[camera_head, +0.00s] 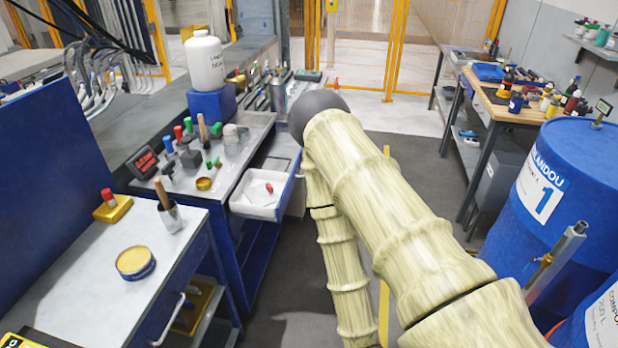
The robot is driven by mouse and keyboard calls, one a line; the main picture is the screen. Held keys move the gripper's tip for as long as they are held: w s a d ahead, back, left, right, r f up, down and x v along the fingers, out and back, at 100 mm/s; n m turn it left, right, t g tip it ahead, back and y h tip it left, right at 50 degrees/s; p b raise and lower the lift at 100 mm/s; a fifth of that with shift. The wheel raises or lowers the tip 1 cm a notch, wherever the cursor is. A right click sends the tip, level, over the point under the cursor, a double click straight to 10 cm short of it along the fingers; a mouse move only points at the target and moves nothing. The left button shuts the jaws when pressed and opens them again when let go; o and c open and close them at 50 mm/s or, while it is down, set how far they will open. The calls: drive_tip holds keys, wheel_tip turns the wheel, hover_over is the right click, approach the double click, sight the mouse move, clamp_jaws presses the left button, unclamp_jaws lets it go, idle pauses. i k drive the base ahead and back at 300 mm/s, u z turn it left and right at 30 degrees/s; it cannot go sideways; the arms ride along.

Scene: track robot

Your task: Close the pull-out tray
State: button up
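The pull-out tray (240,207) is a white shallow tray with a blue panel along its right side. It stands out from the right side of the blue workbench with the grey top (225,178). A small white item with a red tip (268,188) lies in it. My cream-covered arm (385,205) stretches from the lower right to a dark joint just right of the tray, then folds back down toward the bottom edge. My gripper does not show. The arm hides part of the area right of the tray.
A nearer bench (85,270) at lower left holds a yellow tin (135,261) and a cup (170,218). Blue drums (562,180) stand close on the right. A wooden-topped bench (505,105) is beyond. Grey floor (405,165) lies open between them.

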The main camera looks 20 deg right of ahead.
sight(278, 152)
drive_tip(key=z, duration=0.7)
drive_tip(key=i, duration=1.2)
drive_tip(key=u, duration=0.05)
